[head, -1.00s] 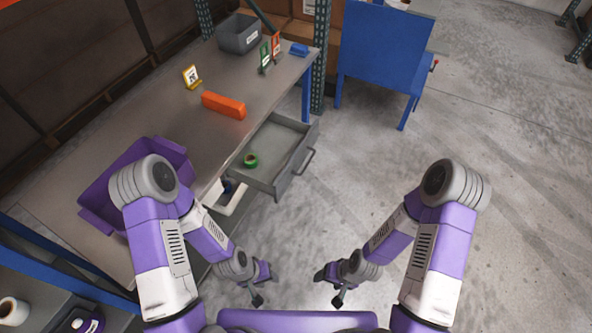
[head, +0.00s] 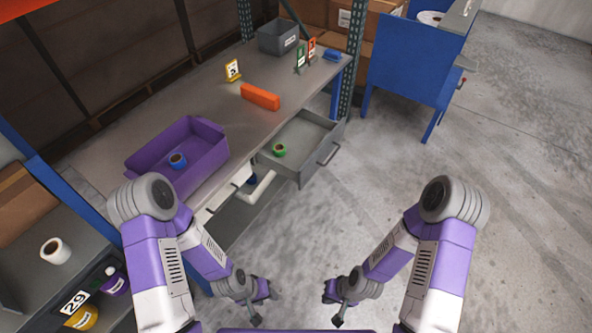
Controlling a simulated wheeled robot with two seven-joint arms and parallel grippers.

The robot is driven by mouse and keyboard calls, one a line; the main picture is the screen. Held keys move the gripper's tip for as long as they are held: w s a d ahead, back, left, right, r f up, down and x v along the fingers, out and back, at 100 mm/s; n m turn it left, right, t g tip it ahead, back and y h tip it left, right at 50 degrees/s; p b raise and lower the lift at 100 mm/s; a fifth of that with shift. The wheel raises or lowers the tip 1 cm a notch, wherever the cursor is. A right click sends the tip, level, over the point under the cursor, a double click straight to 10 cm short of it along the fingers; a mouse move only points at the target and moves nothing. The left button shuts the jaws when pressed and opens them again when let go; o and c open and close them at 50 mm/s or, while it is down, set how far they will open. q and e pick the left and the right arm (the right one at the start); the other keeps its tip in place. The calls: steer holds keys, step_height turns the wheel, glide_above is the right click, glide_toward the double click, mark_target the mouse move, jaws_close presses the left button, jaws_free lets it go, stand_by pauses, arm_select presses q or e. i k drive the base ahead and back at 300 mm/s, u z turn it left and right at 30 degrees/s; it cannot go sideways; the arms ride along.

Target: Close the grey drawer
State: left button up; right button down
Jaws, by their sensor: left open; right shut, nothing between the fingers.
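The grey drawer (head: 302,175) stands pulled out from under the workbench, with a bar handle (head: 329,154) on its front. A green tape roll (head: 279,150) lies inside it. My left gripper (head: 262,303) is open and empty, low in front of the bench and nearer to me than the drawer. My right gripper (head: 335,306) is shut and empty, low over the floor to the right of the left one. Neither gripper touches the drawer.
The workbench (head: 190,95) holds a purple bin (head: 215,150) with a blue tape roll (head: 178,160), an orange block (head: 260,96) and a grey bin (head: 278,37). A white pipe (head: 262,187) shows below. The floor at right is clear.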

mark_target(308, 138)
steer(key=i, duration=1)
steer(key=z, duration=0.5)
